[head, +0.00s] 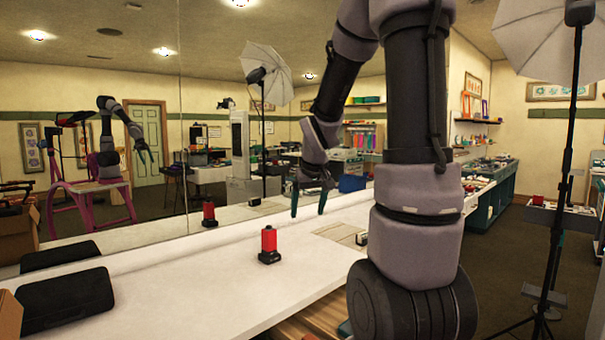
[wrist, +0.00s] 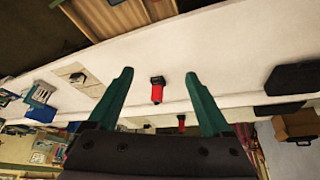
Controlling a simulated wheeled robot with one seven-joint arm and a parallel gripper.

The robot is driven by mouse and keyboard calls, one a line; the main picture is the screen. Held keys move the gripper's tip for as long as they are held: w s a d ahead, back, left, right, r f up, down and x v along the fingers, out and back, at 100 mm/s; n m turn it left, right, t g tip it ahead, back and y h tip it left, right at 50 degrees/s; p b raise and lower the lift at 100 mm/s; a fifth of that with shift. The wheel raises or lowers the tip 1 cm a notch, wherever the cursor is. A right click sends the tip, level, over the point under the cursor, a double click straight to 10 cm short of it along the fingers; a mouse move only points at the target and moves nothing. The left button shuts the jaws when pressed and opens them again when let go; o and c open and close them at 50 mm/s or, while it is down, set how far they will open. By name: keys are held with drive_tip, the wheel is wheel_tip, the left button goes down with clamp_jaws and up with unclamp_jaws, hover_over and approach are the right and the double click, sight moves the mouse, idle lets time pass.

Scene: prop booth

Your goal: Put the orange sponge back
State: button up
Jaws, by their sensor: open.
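I cannot make out an orange sponge in either view. My gripper (head: 308,202) is open and empty above the white counter (head: 215,275), and its green fingers point down in the head view. In the wrist view my gripper (wrist: 158,76) shows its two fingers spread wide. A red object with a black base (head: 268,244) stands upright on the counter, left of and nearer than my gripper in the head view. In the wrist view the red object (wrist: 157,92) appears between the fingers, beyond them and apart from both.
A black case (head: 65,302) lies at the counter's left. A pale board (head: 340,234) with a small dark item (head: 362,239) lies right of the red object. A mirror (head: 90,75) backs the counter. A light stand (head: 570,150) stands right. The counter between case and red object is clear.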

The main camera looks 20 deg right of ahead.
drive_tip(key=s+a+r+m+t+y, duration=0.1)
drive_tip(key=s+a+r, duration=0.4)
drive_tip(key=s, duration=0.4)
drive_tip(key=s+a+r+m+t+y, duration=0.1)
drive_tip(key=s+a+r, duration=0.3)
drive_tip(key=s+r, duration=0.4)
drive_tip(key=shift+s+a+m+y, duration=0.35)
drive_tip(key=shift+s+m+y, duration=0.15)
drive_tip(key=shift+s, duration=0.2)
drive_tip(key=shift+d, duration=0.15)
